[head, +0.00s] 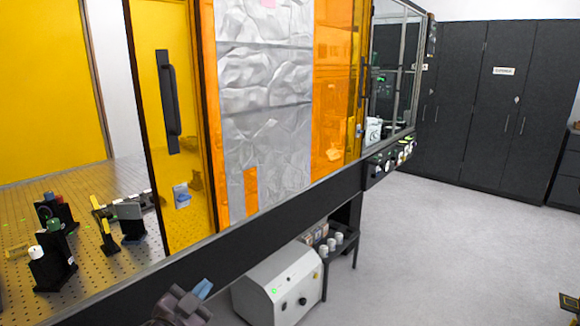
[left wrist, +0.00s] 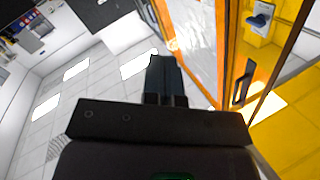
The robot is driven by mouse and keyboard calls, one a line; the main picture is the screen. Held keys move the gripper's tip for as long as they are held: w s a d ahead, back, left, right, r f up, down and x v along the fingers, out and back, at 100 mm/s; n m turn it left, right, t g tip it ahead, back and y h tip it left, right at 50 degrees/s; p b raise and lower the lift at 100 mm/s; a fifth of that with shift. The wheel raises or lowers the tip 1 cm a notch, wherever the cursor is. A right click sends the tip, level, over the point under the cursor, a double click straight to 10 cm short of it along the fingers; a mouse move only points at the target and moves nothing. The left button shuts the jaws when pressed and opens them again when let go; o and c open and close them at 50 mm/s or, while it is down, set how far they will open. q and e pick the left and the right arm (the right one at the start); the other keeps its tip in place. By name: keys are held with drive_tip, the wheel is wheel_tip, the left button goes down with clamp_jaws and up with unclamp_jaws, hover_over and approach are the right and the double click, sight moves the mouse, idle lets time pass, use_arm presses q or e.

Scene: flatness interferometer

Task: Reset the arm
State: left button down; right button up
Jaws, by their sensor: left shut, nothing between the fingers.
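My left gripper (head: 203,289) shows at the bottom of the head view, in front of the black lower rail of the optical bench. It is shut and empty. In the left wrist view its closed dark fingers (left wrist: 164,75) point away from the camera with nothing between them. Most of my left arm is outside the head view. My right gripper cannot be made out in either view.
An open-sided bench with optic mounts (head: 52,258) lies left, beside a yellow door (head: 168,105) with a black handle. Orange panels and crumpled foil (head: 262,130) adjoin it. A white box unit (head: 280,285) stands below. Grey floor (head: 430,240) is clear toward dark cabinets (head: 490,110).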

use_arm(q)
drive_tip(key=s+a+f+n+g+y, duration=0.2)
drive_tip(key=s+a+f+n+y, duration=0.1)
drive_tip(key=s+f, duration=0.9)
drive_tip(key=s+a+f+n+g+y, duration=0.3)
drive_tip(key=s+a+f+n, duration=0.3)
drive_tip(key=s+f, duration=0.5)
drive_tip(key=s, duration=0.3)
drive_tip(key=shift+s+a+f+g, duration=0.15)
drive_tip(key=shift+s+f+g, duration=0.15)
drive_tip(key=shift+f, duration=0.1)
